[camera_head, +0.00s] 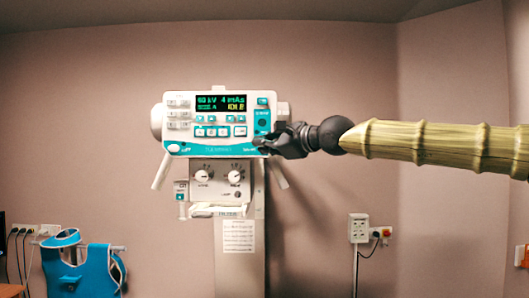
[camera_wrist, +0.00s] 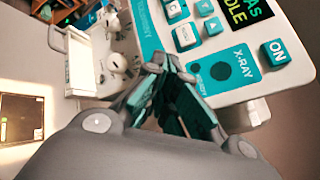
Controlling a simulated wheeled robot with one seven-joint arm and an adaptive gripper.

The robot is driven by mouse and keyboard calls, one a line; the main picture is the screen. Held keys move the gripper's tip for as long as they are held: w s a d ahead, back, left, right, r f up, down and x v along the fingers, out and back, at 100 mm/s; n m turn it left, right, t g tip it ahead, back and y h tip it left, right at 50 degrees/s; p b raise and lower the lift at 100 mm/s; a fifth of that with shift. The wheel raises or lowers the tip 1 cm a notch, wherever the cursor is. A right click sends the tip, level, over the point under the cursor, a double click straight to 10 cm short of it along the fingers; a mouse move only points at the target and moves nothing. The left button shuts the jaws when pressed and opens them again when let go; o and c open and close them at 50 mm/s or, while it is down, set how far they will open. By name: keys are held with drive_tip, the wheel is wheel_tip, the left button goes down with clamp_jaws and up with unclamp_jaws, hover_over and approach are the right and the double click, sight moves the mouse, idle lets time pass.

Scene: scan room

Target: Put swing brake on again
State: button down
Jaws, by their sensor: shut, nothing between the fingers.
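The white and teal control panel (camera_head: 218,148) of the X-ray unit is on the wall-side column, with a lit display (camera_head: 221,103) and rows of buttons. No control is legibly labelled swing brake, so I cannot tell which one it is. My gripper (camera_head: 262,143) is at the panel's lower right corner, its fingers shut and empty. In the wrist view the shut fingertips (camera_wrist: 166,62) are by the panel's lower edge, beside the dark round X-RAY button (camera_wrist: 220,70). I cannot tell whether they touch the panel.
Below the panel is a box with two round knobs (camera_head: 203,176), and white handles (camera_head: 161,172) slant down at the sides. A small switch box (camera_head: 181,190) is left of the knobs. A blue apron (camera_head: 82,270) hangs lower left. A wall socket (camera_head: 359,228) is lower right.

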drive_tip(key=shift+s, duration=0.15)
drive_tip(key=s+b, duration=0.3)
drive_tip(key=s, duration=0.2)
idle(0.6)
drive_tip(key=shift+f, duration=0.1)
idle(0.6)
